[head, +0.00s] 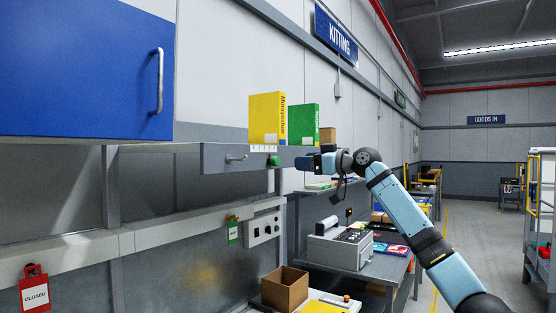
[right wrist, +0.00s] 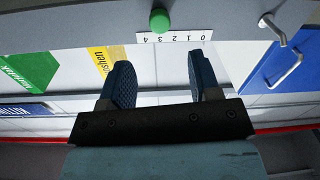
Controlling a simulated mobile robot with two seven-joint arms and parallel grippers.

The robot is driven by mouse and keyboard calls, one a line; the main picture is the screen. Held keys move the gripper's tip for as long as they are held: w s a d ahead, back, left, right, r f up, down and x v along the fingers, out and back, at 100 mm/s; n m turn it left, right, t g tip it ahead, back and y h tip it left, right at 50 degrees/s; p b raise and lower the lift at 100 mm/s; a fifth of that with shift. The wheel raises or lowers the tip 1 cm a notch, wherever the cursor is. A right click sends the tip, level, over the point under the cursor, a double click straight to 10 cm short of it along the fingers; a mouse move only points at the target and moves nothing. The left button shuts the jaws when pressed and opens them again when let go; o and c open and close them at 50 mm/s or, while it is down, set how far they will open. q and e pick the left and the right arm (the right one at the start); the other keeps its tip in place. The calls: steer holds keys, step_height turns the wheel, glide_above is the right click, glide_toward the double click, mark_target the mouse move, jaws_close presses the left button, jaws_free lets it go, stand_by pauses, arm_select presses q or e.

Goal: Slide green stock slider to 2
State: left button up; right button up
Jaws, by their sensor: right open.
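The green slider knob (head: 273,160) sticks out of the front edge of the grey shelf in the head view, below a small white number scale (head: 257,148). In the right wrist view the green knob (right wrist: 159,21) lies by the scale (right wrist: 178,36), which appears inverted with marks 0 to 4; the knob lines up about with the 3. My right gripper (head: 303,163) is just right of the knob in the head view. In the right wrist view its open, empty fingers (right wrist: 161,77) point toward the knob and do not touch it. My left gripper is not in view.
Yellow (head: 267,119) and green (head: 303,124) binders stand on the shelf near the scale. Below are a cardboard box (head: 285,288) and a grey machine (head: 341,248).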

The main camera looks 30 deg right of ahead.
mark_target(278, 161)
steer(key=p+x, duration=0.2)
steer(key=x, duration=0.6)
steer(key=shift+r, duration=0.1)
steer(key=shift+w+a, duration=0.25)
steer(key=shift+w, duration=0.4)
